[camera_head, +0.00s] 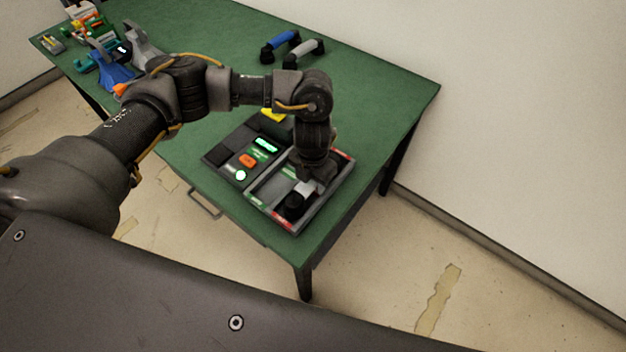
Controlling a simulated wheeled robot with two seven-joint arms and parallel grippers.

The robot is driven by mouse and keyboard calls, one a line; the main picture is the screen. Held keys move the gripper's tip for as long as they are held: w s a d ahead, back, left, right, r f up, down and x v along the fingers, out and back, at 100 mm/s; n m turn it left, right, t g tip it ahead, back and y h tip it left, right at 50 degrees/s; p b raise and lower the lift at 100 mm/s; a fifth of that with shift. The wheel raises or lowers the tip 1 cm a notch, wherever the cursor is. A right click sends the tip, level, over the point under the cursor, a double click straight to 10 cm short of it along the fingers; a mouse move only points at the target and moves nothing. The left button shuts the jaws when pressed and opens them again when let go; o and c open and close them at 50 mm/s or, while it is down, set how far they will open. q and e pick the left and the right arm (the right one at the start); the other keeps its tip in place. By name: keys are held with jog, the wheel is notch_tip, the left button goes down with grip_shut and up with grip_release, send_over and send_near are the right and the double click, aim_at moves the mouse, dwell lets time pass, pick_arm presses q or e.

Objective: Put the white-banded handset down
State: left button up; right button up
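A handset with a white grip and a black end (295,205) lies in or just over the front part of a shallow grey tray (337,192) with red labels at two corners. I take it for the white-banded handset. My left gripper (313,182) points down over its far part and hides it. The fingertips are at the handset, but I cannot tell if they are closed on it or if it touches the tray floor. My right gripper is not in view.
A dark console (221,157) with a green display and orange button adjoins the tray. A blue handset (280,46) and a grey handset (304,53) lie at the table's back edge. Coloured items crowd the far left. The green table (385,100) is clear at right.

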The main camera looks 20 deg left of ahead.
pick_arm(q)
jog(key=shift+r+p, duration=0.3)
jog(key=shift+r, duration=0.05)
jog(key=shift+w+r, duration=0.1)
jog(key=shift+r, duration=0.3)
notch_tip(320, 180, up, 11)
jog(key=shift+f+b, duration=0.1)
jog(key=shift+b, duration=0.9)
